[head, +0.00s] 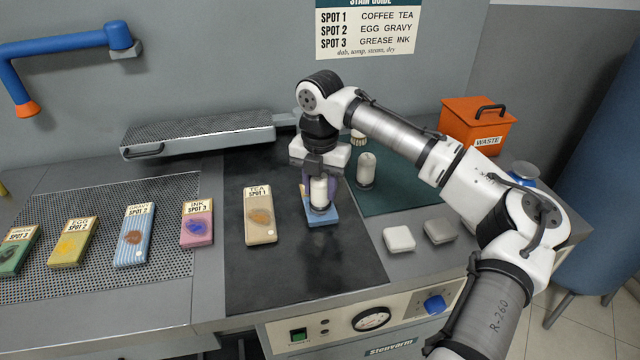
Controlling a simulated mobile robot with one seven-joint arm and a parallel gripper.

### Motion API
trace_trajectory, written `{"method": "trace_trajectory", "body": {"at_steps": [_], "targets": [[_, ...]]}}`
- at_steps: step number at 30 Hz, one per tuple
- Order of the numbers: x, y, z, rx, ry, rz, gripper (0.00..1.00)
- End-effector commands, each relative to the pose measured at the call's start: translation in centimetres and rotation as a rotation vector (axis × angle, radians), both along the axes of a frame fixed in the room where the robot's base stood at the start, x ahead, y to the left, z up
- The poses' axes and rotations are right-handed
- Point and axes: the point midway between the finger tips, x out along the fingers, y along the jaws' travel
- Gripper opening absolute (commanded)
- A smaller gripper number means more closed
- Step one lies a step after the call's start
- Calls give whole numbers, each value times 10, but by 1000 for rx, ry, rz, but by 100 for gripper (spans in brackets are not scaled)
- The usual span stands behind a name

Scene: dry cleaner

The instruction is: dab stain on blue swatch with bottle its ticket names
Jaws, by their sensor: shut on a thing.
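My gripper (320,178) is shut on a white bottle (319,193), held upright over a plain blue swatch (324,220) on the dark board. The bottle's lower end is at or just above the swatch; I cannot tell if they touch. The bottle and gripper hide most of this swatch, its ticket and any stain. The bottle's label cannot be read. A blue striped swatch (132,247) with a brown stain and a ticket reading GRAVY SPOT 2 lies further left. The stain guide (367,30) on the wall lists SPOT 2 for egg and gravy.
Another white bottle (366,172) stands on the green mat (405,193). The TEA swatch (259,227) and pink INK swatch (197,230) lie left; yellow and green ones lie beyond. Two pads (399,239) lie right. An orange waste box (477,120) stands behind.

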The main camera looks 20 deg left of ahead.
Motion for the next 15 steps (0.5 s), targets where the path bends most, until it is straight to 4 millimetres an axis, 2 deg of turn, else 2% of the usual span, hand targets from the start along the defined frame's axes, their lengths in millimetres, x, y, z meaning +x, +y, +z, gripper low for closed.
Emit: {"method": "trace_trajectory", "body": {"at_steps": [15], "targets": [[0,1,45,2,-1,0,15]]}}
